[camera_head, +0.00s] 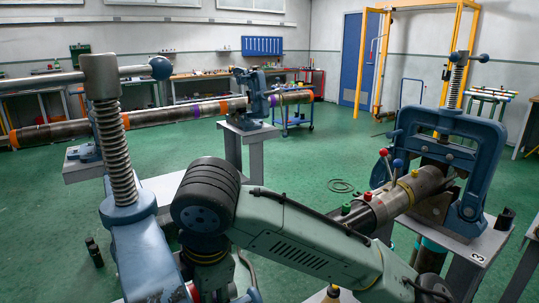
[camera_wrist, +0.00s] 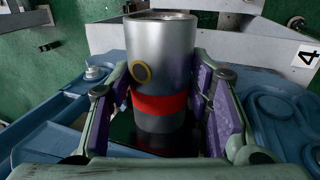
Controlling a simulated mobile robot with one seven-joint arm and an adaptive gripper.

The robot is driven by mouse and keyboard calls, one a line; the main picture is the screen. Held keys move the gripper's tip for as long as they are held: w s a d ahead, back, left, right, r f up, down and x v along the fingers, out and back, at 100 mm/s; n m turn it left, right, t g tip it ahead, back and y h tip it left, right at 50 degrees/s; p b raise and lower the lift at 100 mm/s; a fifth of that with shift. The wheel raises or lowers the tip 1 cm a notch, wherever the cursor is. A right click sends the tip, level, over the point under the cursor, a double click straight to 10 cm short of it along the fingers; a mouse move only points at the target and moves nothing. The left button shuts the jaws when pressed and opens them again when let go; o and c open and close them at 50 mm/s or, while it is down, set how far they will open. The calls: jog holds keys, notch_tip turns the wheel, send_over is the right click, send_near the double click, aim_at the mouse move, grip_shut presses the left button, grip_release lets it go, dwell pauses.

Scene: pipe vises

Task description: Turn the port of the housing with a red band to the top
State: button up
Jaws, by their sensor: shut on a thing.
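The housing with a red band (camera_wrist: 170,48) is a grey metal cylinder in the wrist view. The red band (camera_wrist: 160,105) runs around its lower part in the picture. The port (camera_wrist: 141,73), a dark hole with a gold ring, is on the side facing the wrist camera, left of the cylinder's middle line. My gripper (camera_wrist: 162,85) has one purple-padded finger on each side of the housing and is shut on it. The housing's lower end in the picture is partly hidden. In the head view I cannot make out the housing or my gripper's fingers behind my arm.
Blue vise parts (camera_wrist: 275,105) lie close around the housing, with a plate marked 4 (camera_wrist: 307,55). In the head view a blue vise (camera_head: 130,245) with a tall screw stands left; another vise (camera_head: 445,130) at right holds a pipe (camera_head: 380,208) with coloured knobs.

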jog(key=shift+f+t+y+b, duration=0.15)
jog(key=shift+t+y+b, duration=0.15)
jog(key=shift+t+b, duration=0.5)
jog(key=shift+b, duration=0.15)
jog(key=o, duration=1.4)
jog(key=shift+s, duration=0.1)
jog(key=shift+d, duration=0.1)
